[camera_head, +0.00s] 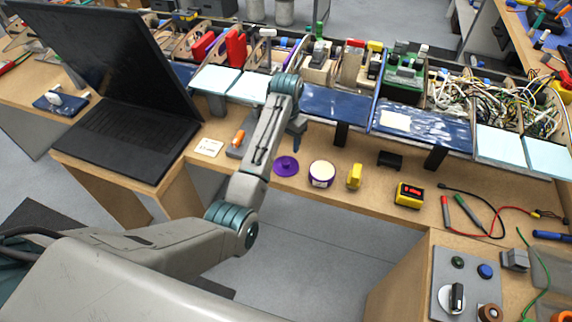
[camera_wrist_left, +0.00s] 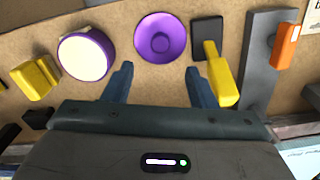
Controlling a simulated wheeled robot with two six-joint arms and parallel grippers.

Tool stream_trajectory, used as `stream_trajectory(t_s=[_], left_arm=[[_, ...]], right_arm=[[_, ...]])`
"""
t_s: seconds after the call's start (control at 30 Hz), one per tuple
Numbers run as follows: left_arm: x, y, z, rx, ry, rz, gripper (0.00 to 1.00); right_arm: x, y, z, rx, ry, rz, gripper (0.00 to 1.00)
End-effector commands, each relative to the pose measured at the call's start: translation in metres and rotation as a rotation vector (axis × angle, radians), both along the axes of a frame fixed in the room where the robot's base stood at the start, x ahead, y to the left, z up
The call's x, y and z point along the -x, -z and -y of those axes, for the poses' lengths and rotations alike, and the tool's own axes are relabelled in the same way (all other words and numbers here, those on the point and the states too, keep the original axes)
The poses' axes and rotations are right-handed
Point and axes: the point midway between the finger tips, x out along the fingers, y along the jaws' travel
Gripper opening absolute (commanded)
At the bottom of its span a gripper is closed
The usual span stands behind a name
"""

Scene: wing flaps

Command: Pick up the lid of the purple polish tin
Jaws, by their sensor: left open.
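The purple lid (camera_head: 286,166) lies flat on the wooden bench, apart from the polish tin (camera_head: 321,174), which stands open with a purple rim and pale contents. In the left wrist view the round lid (camera_wrist_left: 160,37) has a small raised middle, and the tin (camera_wrist_left: 86,54) is to its left. My left gripper (camera_head: 297,126) is above the bench near the lid. In its wrist view, the open, empty fingers (camera_wrist_left: 159,70) point toward the lid, which appears just beyond the gap between the tips. My right gripper does not show.
A yellow block (camera_head: 354,176) stands right of the tin. In the wrist view, a yellow-handled tool (camera_wrist_left: 219,75) is close to one finger, beside an orange-and-grey item (camera_wrist_left: 284,45). A laptop (camera_head: 115,115) stands left, and blue wing panels (camera_head: 335,103) line the back.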

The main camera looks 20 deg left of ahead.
Motion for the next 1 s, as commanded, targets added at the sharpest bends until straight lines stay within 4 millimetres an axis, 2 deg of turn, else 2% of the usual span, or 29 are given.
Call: stream_trajectory(t_s=[0.13,0.37,0.53,0.7,0.97,1.0], left_arm=[[0.001,0.023,0.0,-0.001,0.0,-0.003,0.52],[0.001,0.041,0.0,0.0,-0.001,-0.001,0.52],[0.002,0.064,0.0,0.0,0.0,-0.004,0.52],[0.002,0.085,0.0,0.0,-0.001,-0.001,0.52],[0.002,0.09,0.0,-0.001,-0.001,0.001,0.52],[0.002,0.09,0.0,-0.001,-0.001,0.001,0.48]], right_arm=[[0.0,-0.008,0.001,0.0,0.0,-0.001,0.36],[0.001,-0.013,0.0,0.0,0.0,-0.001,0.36],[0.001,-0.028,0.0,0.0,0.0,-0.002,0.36],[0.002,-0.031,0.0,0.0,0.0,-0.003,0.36],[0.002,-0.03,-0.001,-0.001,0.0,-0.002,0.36],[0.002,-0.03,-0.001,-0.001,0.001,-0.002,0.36]])
